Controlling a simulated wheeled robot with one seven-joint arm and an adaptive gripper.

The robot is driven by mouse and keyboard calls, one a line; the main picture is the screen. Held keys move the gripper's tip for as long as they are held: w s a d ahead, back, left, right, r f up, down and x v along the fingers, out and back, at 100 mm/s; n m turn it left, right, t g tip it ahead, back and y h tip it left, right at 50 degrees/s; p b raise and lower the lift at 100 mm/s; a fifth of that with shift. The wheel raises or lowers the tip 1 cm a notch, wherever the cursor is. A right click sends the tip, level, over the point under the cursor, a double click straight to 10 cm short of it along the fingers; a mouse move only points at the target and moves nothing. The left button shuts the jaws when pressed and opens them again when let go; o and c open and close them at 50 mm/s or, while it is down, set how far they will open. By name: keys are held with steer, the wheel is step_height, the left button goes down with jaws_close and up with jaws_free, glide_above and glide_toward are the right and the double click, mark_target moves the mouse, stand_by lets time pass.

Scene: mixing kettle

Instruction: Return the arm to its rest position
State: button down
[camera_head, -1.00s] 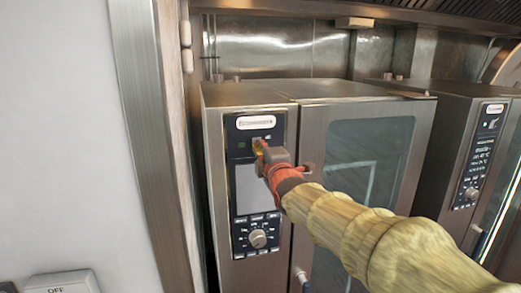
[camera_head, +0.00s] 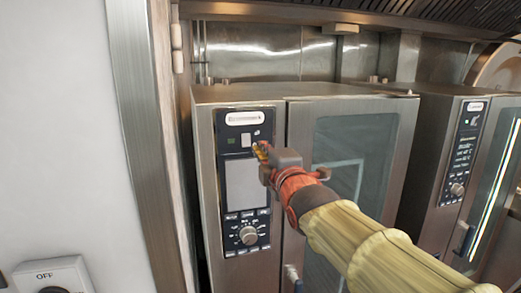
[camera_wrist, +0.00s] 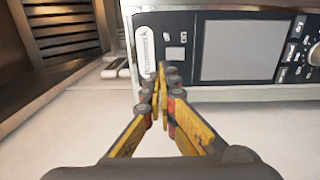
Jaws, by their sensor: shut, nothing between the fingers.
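My gripper (camera_head: 260,152) is at the end of my arm in the head view, in front of the upper part of the oven's control panel (camera_head: 245,185). In the wrist view my gripper (camera_wrist: 163,75) has its yellow fingers together at the tips, with nothing between them. The tips overlap the panel (camera_wrist: 205,25) near a small light square button (camera_wrist: 176,53) in that view. I cannot tell whether they touch the panel. My arm, in a tan padded sleeve, reaches in from the lower right.
The steel oven (camera_head: 330,92) has a glass door (camera_head: 350,160) right of the panel. A second oven (camera_head: 440,170) stands at the right. A wall edge (camera_head: 150,150) rises at the left, and a switch box marked OFF (camera_head: 45,275) is at the lower left.

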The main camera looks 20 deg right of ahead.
stand_by(0.3)
steer(key=s+d+f+m+g, duration=0.1)
steer(key=s+f+m+g, duration=0.3)
steer(key=f, duration=0.5)
steer(key=s+f+m+g, duration=0.1)
steer(key=f+m+g, duration=0.1)
steer(key=f+m, duration=0.5)
steer(key=s+f+m+g+b, duration=0.3)
steer(key=s+f+b, duration=0.5)
steer(key=s+f, duration=0.5)
steer(key=s+a+f+m+g+b, duration=0.1)
steer(key=s+f+m+g+b, duration=0.3)
steer(key=s+f+b, duration=0.4)
steer(key=s+f, duration=0.5)
steer(key=f, duration=0.6)
steer(key=shift+s+a, duration=0.3)
steer(key=shift+d+r, duration=0.1)
steer(key=shift+d, duration=0.05)
